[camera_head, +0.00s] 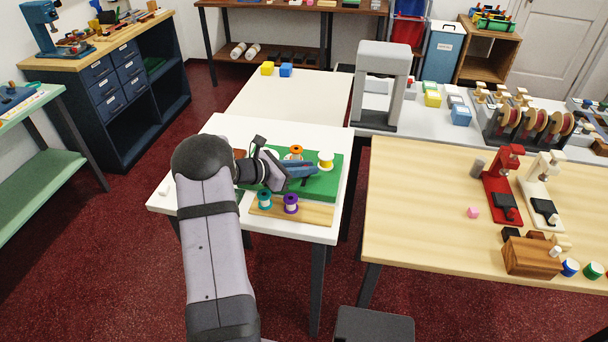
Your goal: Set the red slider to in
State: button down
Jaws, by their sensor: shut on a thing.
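My gripper (300,172) is over the green board (318,188) on the white table. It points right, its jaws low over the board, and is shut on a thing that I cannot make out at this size. I cannot pick out a red slider in this view; my arm and gripper hide part of the board. A spool with an orange top (296,152) stands just behind the gripper. A white and yellow spool (325,161) stands just beyond the jaw tips; I cannot tell whether they touch it.
A wooden strip (320,214) in front of the board holds a teal spool (264,200) and a purple spool (291,204). The white table (290,98) is mostly clear behind. A wooden table (420,215) at right holds red (503,185) and white stands. A grey arch (381,88) stands behind.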

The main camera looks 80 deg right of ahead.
jog(key=shift+d, duration=0.55)
jog(key=shift+d+r, duration=0.1)
jog(key=shift+r, duration=0.05)
jog(key=c, duration=1.9)
grip_release()
jog(key=shift+o, duration=1.1)
jog(key=shift+d, duration=0.15)
jog(key=shift+w, duration=0.1)
jog(key=shift+b+v, duration=0.9)
jog(key=shift+v, duration=2.7)
